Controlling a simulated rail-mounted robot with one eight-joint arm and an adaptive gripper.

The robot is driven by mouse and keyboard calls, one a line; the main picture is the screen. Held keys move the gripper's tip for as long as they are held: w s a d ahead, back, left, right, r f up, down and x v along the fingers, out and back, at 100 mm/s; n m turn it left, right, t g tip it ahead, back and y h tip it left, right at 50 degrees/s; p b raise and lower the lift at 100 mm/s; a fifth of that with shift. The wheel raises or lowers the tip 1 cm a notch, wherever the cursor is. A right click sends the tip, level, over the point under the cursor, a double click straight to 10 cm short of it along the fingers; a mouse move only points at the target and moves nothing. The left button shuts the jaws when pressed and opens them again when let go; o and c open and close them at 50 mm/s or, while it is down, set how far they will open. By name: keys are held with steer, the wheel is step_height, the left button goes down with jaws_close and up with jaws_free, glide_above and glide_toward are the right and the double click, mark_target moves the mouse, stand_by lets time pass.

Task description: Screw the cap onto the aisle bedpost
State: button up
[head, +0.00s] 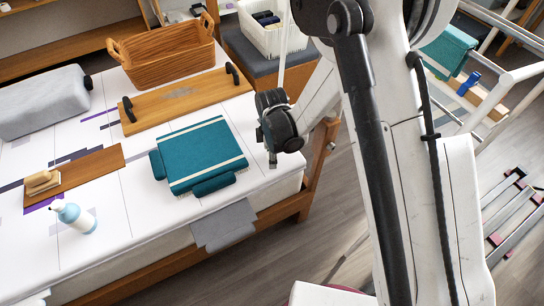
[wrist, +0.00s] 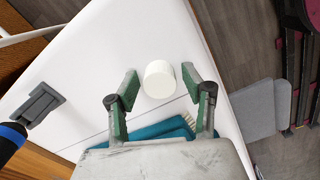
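A short white cylindrical cap (wrist: 159,79) is on the white bed top in the wrist view. My gripper (wrist: 161,84) is open, with one green-padded finger on each side of the cap and visible gaps between. I cannot tell how high the fingers are above the bed. In the head view my gripper (head: 272,158) is over the bed's right end, beside the teal folded cloth, and the cap cannot be made out there. A wooden bedpost (head: 322,150) stands at the bed's right corner, partly hidden by my arm.
The teal cloth (head: 202,155) lies left of my gripper. A wooden tray (head: 185,98) with black handles and a wicker basket (head: 165,55) lie farther back. A blue-white bottle (head: 75,217) stands at the front left. A grey cloth (head: 224,225) hangs over the bed's front edge.

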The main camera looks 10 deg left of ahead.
steer(key=c, duration=0.8)
steer(key=shift+r+p, duration=1.2)
steer(key=shift+r, duration=1.35)
steer(key=shift+c, duration=0.2)
steer(key=o, duration=0.3)
jaws_close()
